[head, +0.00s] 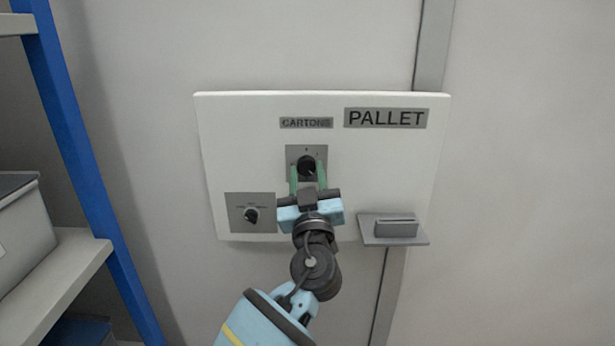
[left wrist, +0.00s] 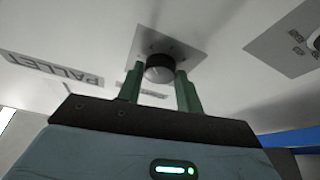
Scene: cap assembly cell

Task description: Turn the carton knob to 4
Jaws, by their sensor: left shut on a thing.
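The carton knob (head: 306,165) is black and round. It sits on a grey square plate under the CARTONS label (head: 306,123) on a white panel. My left gripper (head: 307,176) reaches up from below, with one green finger on each side of the knob. It is shut on the knob. In the left wrist view, the knob (left wrist: 159,68) shows between the green fingertips of the gripper (left wrist: 160,78). The scale marks and the knob's pointer are too small and partly covered, so I cannot read the setting. My right gripper is not in view.
A second black knob (head: 251,215) on a grey plate is at the panel's lower left, close to my gripper. A grey slotted holder (head: 395,229) juts out at the lower right. The PALLET label (head: 386,118) is at the upper right. A blue-post shelf (head: 88,170) stands at the left.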

